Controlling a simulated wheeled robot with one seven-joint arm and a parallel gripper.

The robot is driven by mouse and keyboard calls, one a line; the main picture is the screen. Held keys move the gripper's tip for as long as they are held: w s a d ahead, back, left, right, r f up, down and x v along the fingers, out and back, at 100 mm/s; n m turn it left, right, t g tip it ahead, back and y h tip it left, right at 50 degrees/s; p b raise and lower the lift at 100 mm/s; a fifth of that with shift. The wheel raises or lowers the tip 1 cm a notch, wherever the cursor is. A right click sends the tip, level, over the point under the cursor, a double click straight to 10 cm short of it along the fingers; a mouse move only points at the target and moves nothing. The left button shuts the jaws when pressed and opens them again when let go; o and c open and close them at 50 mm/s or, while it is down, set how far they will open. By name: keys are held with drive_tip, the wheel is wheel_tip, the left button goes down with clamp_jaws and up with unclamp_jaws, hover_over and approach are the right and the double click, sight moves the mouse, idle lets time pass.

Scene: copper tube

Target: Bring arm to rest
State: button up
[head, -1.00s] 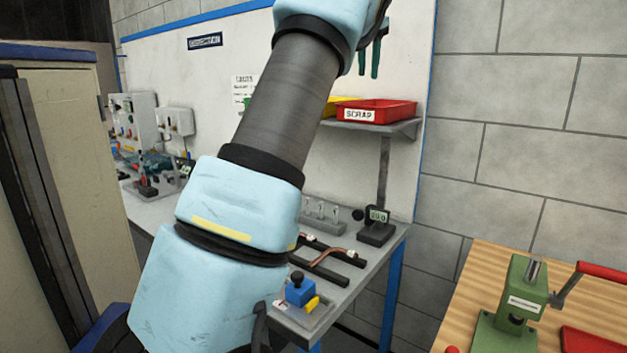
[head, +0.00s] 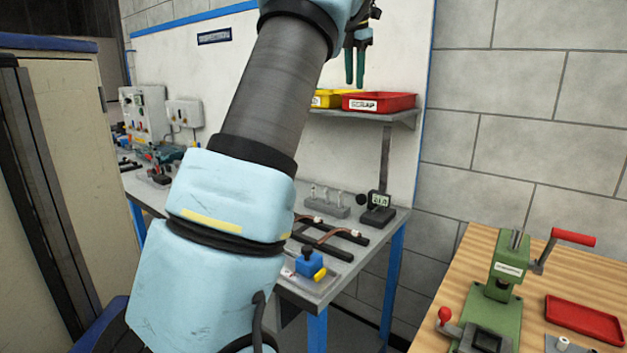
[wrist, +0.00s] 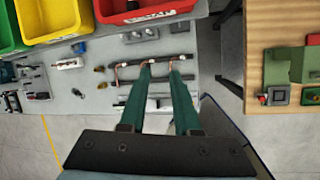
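My gripper (head: 355,84) hangs with its two green fingers pointing down, in front of the white board and just above the red bin on the shelf in the head view. In the wrist view its fingers (wrist: 161,66) are apart, with a visible gap and nothing held between them. My arm rises through the middle of the head view. A bent copper tube (head: 318,237) lies across black rails on the grey bench, well below the gripper. The tube also shows near the fingertips in the wrist view (wrist: 118,75), partly hidden by them.
A red bin (head: 380,102) and a yellow bin (head: 326,99) sit on a wall shelf (head: 398,119). A gauge (head: 378,205) and blue-topped fixture (head: 308,263) stand on the bench. A green press (head: 503,270) and red tray (head: 585,318) occupy the wooden table at right. A cabinet stands left.

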drive_tip(key=s+a+f+m+g+b, duration=0.1)
drive_tip(key=s+a+f+m, duration=0.4)
drive_tip(key=f, duration=0.4)
drive_tip(key=s+a+f+m+g+b, duration=0.1)
drive_tip(key=s+a+f+m, duration=0.3)
drive_tip(key=a+f+m, duration=0.4)
drive_tip(key=s+a+f+m, duration=0.2)
drive_tip(key=s+f+m, duration=0.4)
drive_tip(key=s+f, duration=0.4)
drive_tip(key=shift+s+f+b, duration=0.25)
drive_tip(key=shift+f+b, duration=0.05)
drive_tip(key=shift+f, duration=0.15)
drive_tip(key=shift+o, duration=0.9)
drive_tip(key=s+a+f+m, duration=0.1)
drive_tip(key=s+f+m, duration=0.2)
drive_tip(key=s, duration=0.3)
drive_tip(key=s+a+f+m+g, duration=0.1)
drive_tip(key=s+f+m, duration=0.3)
drive_tip(key=s, duration=0.2)
drive_tip(key=shift+s+m+y+b, duration=0.25)
drive_tip(key=shift+m+y+b, duration=0.05)
drive_tip(key=shift+m, duration=0.1)
drive_tip(key=shift+o, duration=0.7)
drive_tip(key=shift+s+a+f, duration=0.1)
drive_tip(key=shift+s+f, duration=0.05)
